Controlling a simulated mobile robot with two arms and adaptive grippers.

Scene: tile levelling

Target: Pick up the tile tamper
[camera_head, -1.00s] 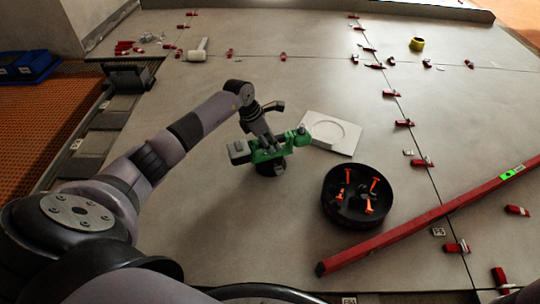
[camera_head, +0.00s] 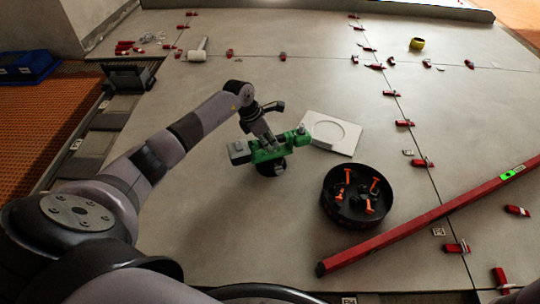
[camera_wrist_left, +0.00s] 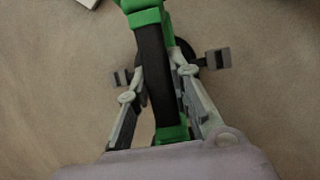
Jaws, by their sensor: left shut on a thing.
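The tile tamper (camera_head: 262,156) is a green tool with a dark round base and a grey block at its left end. It stands on the tiled floor in the middle of the head view. My left gripper (camera_head: 269,146) reaches down onto it from above. In the left wrist view, the gripper's fingers (camera_wrist_left: 160,80) are shut on the black grip of the tamper's handle (camera_wrist_left: 155,75), one on each side. The tamper's base is mostly hidden there. My right gripper is in neither view.
A white square plate with a round recess (camera_head: 345,146) lies just right of the tamper. A black bowl with orange-handled pieces (camera_head: 332,206) and a long red level (camera_head: 440,213) lie further right. Red clips (camera_head: 404,124) line the tile joints. A white mallet (camera_head: 197,56) lies behind.

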